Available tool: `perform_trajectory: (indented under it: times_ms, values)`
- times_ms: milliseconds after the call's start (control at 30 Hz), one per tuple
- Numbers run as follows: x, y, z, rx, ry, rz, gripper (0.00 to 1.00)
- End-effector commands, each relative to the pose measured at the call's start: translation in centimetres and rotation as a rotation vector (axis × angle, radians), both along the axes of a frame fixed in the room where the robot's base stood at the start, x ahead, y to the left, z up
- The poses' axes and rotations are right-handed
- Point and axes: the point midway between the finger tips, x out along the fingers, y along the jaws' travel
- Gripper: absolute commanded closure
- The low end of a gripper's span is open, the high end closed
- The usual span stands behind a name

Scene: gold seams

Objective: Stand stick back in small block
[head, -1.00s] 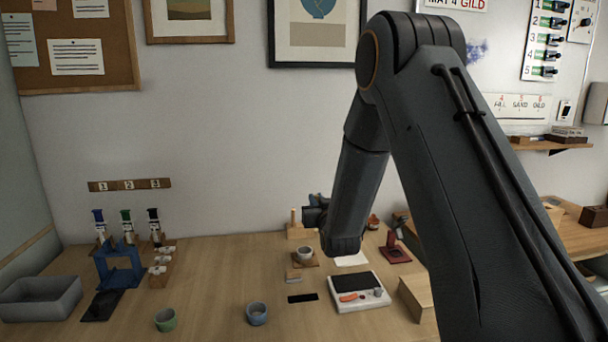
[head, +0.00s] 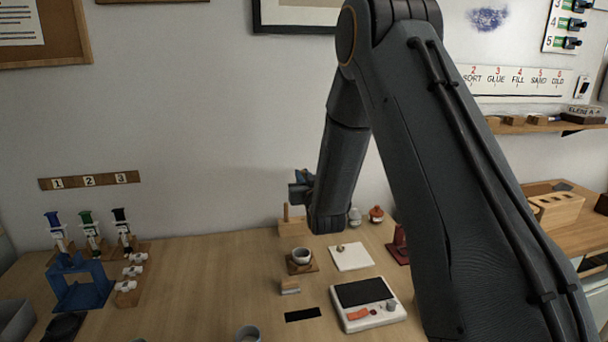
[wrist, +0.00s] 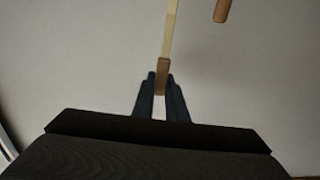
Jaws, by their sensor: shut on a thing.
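A small wooden block (head: 291,229) stands at the back of the table near the wall, with one thin upright stick (head: 286,212) at its left. My gripper (head: 298,187) is just above and slightly right of that block in the head view. In the wrist view my gripper (wrist: 162,83) is shut on a wooden stick (wrist: 169,35), with a darker end between the fingers and a paler length reaching up. Another wooden rod end (wrist: 222,10) shows at the top, apart from the held stick. The held stick is too small to make out in the head view.
A cup (head: 301,255) on a wooden coaster, a white tile (head: 351,257), a scale (head: 367,316) and a dark red stand (head: 399,245) lie in front and to the right. A blue rack (head: 80,285) stands at left. Bare table lies between.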

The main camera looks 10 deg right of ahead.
Motion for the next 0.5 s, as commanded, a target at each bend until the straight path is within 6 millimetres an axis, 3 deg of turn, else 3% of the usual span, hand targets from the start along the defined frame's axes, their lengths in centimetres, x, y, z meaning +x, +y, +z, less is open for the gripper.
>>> perform_trajectory:
  times_ms: [500]
  values:
    - [0.0,0.0,-3.4,0.0,0.001,-0.001,1.0]
